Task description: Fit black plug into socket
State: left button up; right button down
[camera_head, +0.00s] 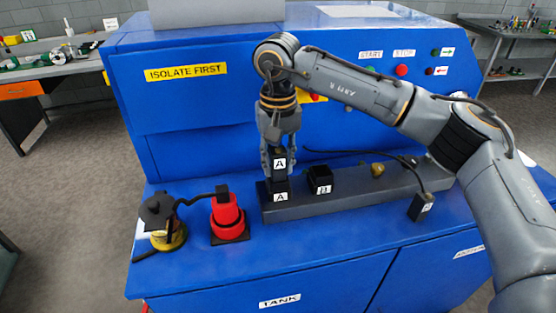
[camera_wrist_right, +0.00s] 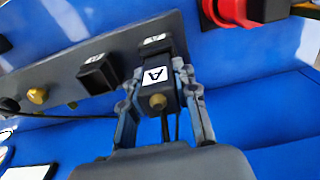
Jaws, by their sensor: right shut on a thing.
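My right gripper (camera_head: 277,158) points down over the front left of the grey rail (camera_head: 350,203). It is shut on a black plug (camera_head: 279,163) with a white A label; the plug also shows between the fingers in the right wrist view (camera_wrist_right: 157,88). The black socket marked A (camera_head: 280,186) is directly below the plug, lined up with it. They look touching or almost so; I cannot tell how deep the plug sits. Beside it on the rail is an empty-looking black socket marked B (camera_head: 320,175). My left gripper is not in view.
A second black plug (camera_head: 421,207) with a cable lies at the rail's right front. A brass knob (camera_head: 377,170) is on the rail. A red device (camera_head: 228,215) and a yellow-black device (camera_head: 165,225) stand on the blue ledge to the left. The blue cabinet face rises behind.

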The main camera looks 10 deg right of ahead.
aim_at(278, 150)
jog(key=shift+f+b, duration=0.55)
jog(key=shift+f, duration=0.25)
jog(key=c, duration=0.9)
grip_release()
jog(key=shift+c, duration=0.2)
notch_tip(278, 150, up, 12)
jog(key=shift+r, duration=0.1)
